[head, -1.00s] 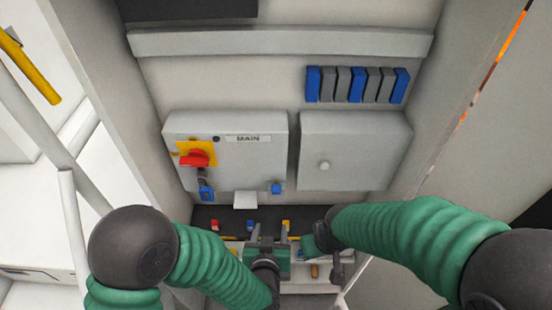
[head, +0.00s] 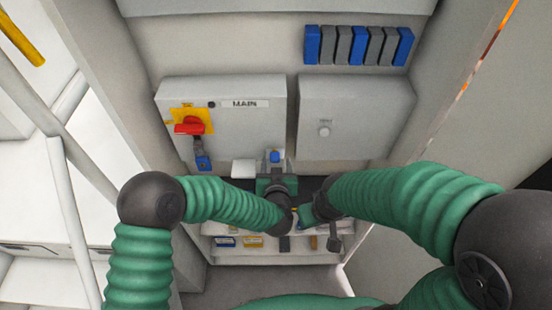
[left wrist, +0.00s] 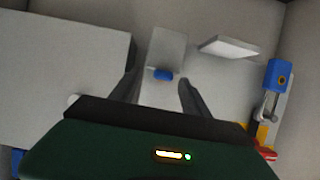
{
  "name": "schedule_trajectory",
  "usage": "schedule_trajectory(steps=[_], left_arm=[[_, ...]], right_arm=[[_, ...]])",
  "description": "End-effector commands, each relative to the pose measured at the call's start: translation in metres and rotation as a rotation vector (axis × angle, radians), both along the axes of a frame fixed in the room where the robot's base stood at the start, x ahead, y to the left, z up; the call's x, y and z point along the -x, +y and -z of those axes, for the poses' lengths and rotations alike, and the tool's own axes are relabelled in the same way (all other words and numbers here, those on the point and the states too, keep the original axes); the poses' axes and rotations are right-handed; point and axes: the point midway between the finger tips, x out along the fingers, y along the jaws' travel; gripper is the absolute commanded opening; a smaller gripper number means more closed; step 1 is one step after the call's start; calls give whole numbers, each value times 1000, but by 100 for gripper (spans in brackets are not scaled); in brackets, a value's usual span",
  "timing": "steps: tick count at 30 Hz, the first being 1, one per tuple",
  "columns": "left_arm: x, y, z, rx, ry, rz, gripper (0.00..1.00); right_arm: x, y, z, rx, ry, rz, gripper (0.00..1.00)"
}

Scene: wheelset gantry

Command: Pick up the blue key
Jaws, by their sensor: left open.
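The blue key (head: 275,156) is at the lower right corner of the grey MAIN box (head: 230,105). In the left wrist view the blue key (left wrist: 162,74) shows as a small blue piece against a grey plate. My left gripper (head: 276,160) is open, with its fingers pointing up at the key. In the left wrist view its fingertips (left wrist: 158,84) stand on both sides of the key, apart from it. My right gripper (head: 333,236) is low, right of the left one; its jaws are too small and dark to read.
A red rotary switch (head: 189,125) with a blue padlock (head: 203,163) is left on the MAIN box. A white plate (head: 243,168) sticks out beside the left gripper. A second grey box (head: 355,118) stands right. A shelf (head: 270,256) with small items lies below.

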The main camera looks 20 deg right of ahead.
Motion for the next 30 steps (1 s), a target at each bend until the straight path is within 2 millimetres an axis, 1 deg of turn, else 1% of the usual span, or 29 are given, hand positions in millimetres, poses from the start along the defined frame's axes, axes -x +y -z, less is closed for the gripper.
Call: schedule_trajectory(steps=[1, 3, 8, 9, 21, 30], left_arm=[[-7, -1, 5, 3, 0, -1, 55], [-11, -2, 5, 1, -1, 1, 55], [-12, -2, 4, 1, 0, 2, 55], [-12, -2, 3, 1, 0, 2, 53], [-11, -3, 4, -1, 0, 1, 1], [-12, -3, 3, 0, 0, 1, 0]], right_arm=[[0, 0, 5, 0, 0, 0, 36], [0, 0, 6, 0, -1, 0, 36], [0, 0, 4, 0, -1, 0, 36], [0, 0, 4, 0, -1, 0, 36], [0, 0, 4, 0, -1, 0, 36], [0, 0, 4, 0, -1, 0, 36]])
